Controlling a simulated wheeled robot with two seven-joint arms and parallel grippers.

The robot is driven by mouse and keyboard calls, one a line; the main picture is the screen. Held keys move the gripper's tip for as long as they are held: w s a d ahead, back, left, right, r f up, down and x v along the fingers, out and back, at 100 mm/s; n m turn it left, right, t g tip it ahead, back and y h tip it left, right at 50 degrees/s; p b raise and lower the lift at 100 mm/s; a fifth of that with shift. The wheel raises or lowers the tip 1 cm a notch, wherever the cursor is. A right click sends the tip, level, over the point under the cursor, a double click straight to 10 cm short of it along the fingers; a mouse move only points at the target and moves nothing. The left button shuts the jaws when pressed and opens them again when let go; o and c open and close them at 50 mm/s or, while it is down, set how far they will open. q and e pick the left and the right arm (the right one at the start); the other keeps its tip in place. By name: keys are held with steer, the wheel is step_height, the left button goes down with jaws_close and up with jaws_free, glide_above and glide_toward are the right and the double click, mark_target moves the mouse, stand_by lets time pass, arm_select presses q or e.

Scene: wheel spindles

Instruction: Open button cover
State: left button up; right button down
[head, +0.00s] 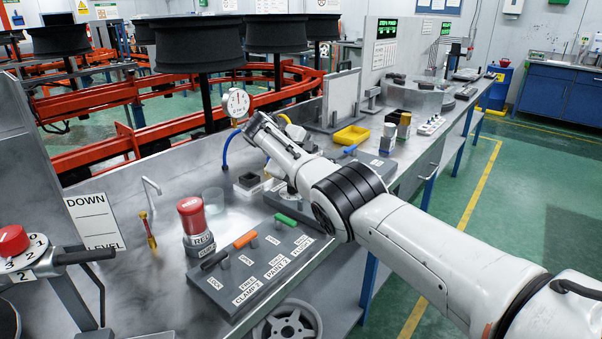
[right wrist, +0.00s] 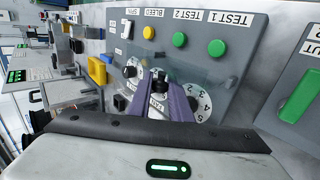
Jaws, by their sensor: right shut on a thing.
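A grey control panel (right wrist: 248,28) shows upside down in the right wrist view. It has green, yellow and white buttons by the TEST 1, TEST 2, BLEED and SPIN labels. A see-through, greyish sheet that looks like the button cover (right wrist: 200,72) lies over its lower part and numbered dials. My right gripper (right wrist: 162,80) is shut on a small dark piece there; whether this is the cover's grip I cannot tell. In the head view the right arm reaches in from the right, and its fingertips are hidden. My left gripper is not in view.

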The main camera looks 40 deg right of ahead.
stand_by(0.5)
steer(key=c, duration=1.6)
jaws_free()
steer(key=shift+c, duration=0.2)
steer(key=shift+a+r+p, duration=0.2)
steer(key=shift+r+p, duration=0.1)
steer(key=shift+p, duration=0.05)
steer(key=shift+p+v, duration=0.75)
steer(key=shift+v, duration=0.25)
steer(key=w+v, duration=0.1)
steer(key=v, duration=0.6)
steer(key=shift+s+a, duration=0.25)
steer(key=shift+s, duration=0.2)
